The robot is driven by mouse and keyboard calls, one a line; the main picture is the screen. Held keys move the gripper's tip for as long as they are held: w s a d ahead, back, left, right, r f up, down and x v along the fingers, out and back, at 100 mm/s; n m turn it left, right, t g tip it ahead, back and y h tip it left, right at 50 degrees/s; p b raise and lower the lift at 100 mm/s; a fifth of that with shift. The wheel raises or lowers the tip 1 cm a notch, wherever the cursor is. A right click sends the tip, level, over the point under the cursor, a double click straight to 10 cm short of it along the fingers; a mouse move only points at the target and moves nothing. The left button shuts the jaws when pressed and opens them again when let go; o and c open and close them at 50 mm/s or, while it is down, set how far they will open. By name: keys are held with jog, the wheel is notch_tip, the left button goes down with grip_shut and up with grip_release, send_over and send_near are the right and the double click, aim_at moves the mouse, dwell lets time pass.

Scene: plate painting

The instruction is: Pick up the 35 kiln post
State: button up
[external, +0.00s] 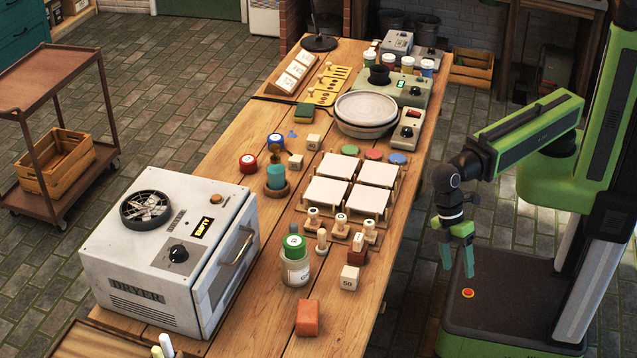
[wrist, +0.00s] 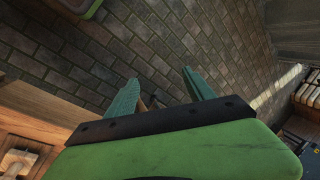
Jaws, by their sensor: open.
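Pale cube-shaped posts stand on the wooden table in the external view. One cube (external: 349,278) near the front right reads 50. Two smaller-looking pale cubes, one (external: 313,142) and another (external: 296,160), stand farther back near the paint pots; their numbers are too small to read. I cannot tell which post is the 35. My gripper (external: 459,270) hangs off the table's right side, above my base, pointing down and apart from every post. In the wrist view its teal fingers (wrist: 160,88) are spread with nothing between them.
The table (external: 222,150) holds a white dryer (external: 120,265), a rack of white tiles (external: 326,191), stamps (external: 341,221), a green-lidded jar (external: 295,273) and an orange block (external: 308,318). A stack of plates (external: 366,106) stands farther back. The wrist view shows mostly brick floor (wrist: 150,40).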

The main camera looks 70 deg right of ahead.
jog(key=w+d+r+m+t+p, duration=0.15)
jog(key=w+d+r+p, duration=0.25)
jog(key=w+d, duration=0.4)
jog(key=w+d+r+m+p, duration=0.3)
jog(key=w+d+r+p, duration=0.1)
jog(key=w+d, duration=0.4)
jog(key=w+d+r+m+t+p, duration=0.1)
jog(key=w+d+r+m+p, duration=0.1)
jog(key=w+d+r+p, duration=0.4)
jog(key=w+d+r+m+h+p, duration=0.1)
jog(key=w+d+r+m+p, duration=0.15)
jog(key=d, duration=0.65)
jog(key=w+d+r+m+h+p, duration=0.1)
jog(key=w+d+r+p, duration=0.15)
jog(key=d, duration=0.55)
jog(key=w+d+r+m+p, duration=0.1)
jog(key=w+d+r+p, duration=0.15)
jog(key=d, duration=0.65)
jog(key=m+b, duration=0.9)
jog(key=m, duration=0.9)
send_over(296, 158)
notch_tip(296, 158, down, 9)
jog(key=shift+t, duration=0.45)
jog(key=f+b, duration=1.2)
jog(key=shift+w+a, duration=0.1)
jog(key=shift+w, duration=0.1)
notch_tip(296, 158, down, 5)
jog(key=b, duration=0.5)
jog(key=shift+s+f, duration=0.15)
jog(key=shift+r, duration=0.2)
